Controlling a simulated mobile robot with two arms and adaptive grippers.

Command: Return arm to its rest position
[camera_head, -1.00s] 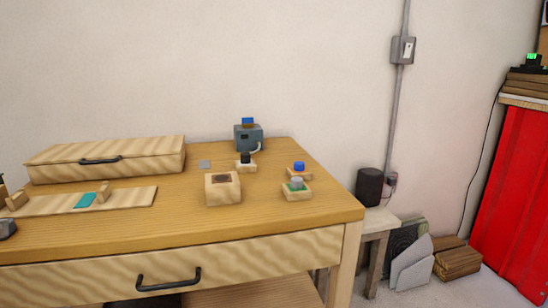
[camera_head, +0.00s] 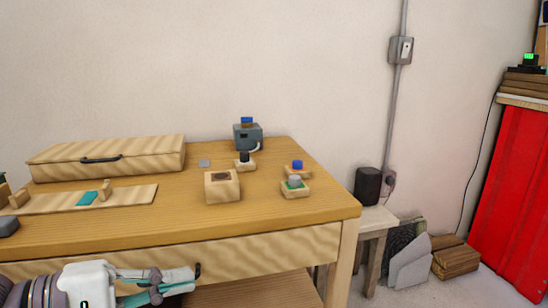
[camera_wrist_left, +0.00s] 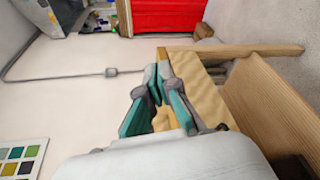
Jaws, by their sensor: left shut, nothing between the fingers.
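My left gripper (camera_head: 192,277) comes in from the lower left in the head view, in front of the drawer of the wooden table (camera_head: 250,216). Its fingers point right and are shut with nothing between them, close to the drawer's black handle, which they partly cover. I cannot tell whether they touch the handle. In the left wrist view the teal-padded fingers (camera_wrist_left: 160,82) show with the table's edge (camera_wrist_left: 205,100) behind them. My right gripper is not in view.
On the table are a long wooden box (camera_head: 110,157), a wooden board (camera_head: 130,195) with a teal piece, a square wooden block (camera_head: 222,192), a grey-blue device (camera_head: 248,137) and small wooden stands with coloured tops (camera_head: 295,189). A black cylinder (camera_head: 368,185) stands on a side stool.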

